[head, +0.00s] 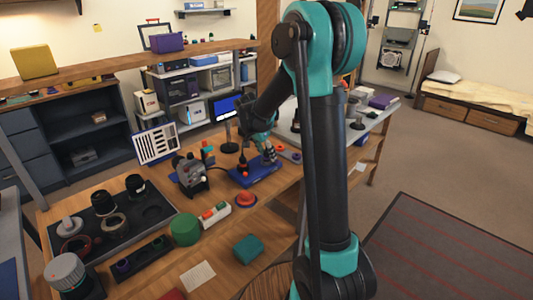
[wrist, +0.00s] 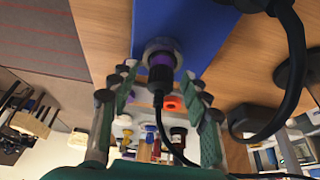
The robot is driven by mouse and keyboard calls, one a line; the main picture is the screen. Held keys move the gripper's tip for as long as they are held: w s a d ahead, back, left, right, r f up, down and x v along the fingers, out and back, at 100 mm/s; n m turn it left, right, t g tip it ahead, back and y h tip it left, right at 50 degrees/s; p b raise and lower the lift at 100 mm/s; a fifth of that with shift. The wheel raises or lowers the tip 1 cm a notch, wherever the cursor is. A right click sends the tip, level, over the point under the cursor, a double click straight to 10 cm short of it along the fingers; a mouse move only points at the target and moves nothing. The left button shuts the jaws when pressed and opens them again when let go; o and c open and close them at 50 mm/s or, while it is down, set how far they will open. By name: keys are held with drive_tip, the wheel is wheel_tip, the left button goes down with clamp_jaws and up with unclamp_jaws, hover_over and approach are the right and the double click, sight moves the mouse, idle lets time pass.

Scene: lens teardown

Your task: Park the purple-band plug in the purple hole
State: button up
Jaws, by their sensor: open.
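The purple-band plug (wrist: 160,75) shows in the wrist view as a black body with a purple band and a black cable. Its far end meets a grey round collar on the blue board (wrist: 185,25). My gripper (wrist: 160,103) is open, with one teal-padded finger on each side of the plug and visible gaps between. In the head view my gripper (head: 267,155) is low over the blue board (head: 257,174), and the plug cannot be made out clearly there. A dark strip (head: 142,257) at the front left has a small purple-rimmed spot (head: 122,266), perhaps the purple hole.
A black cable (wrist: 275,100) loops at the right of the wrist view. A grey device (head: 190,175), a red button (head: 246,199), a green cylinder (head: 185,229) and a teal block (head: 248,249) stand on the bench. A black tray (head: 150,212) with lens parts lies left.

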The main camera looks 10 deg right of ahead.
drive_tip(key=shift+c, duration=0.4)
clamp_jaws()
drive_tip(key=shift+r, duration=0.95)
idle(0.9)
drive_tip(key=shift+r, duration=2.1)
drive_tip(key=shift+d, duration=0.1)
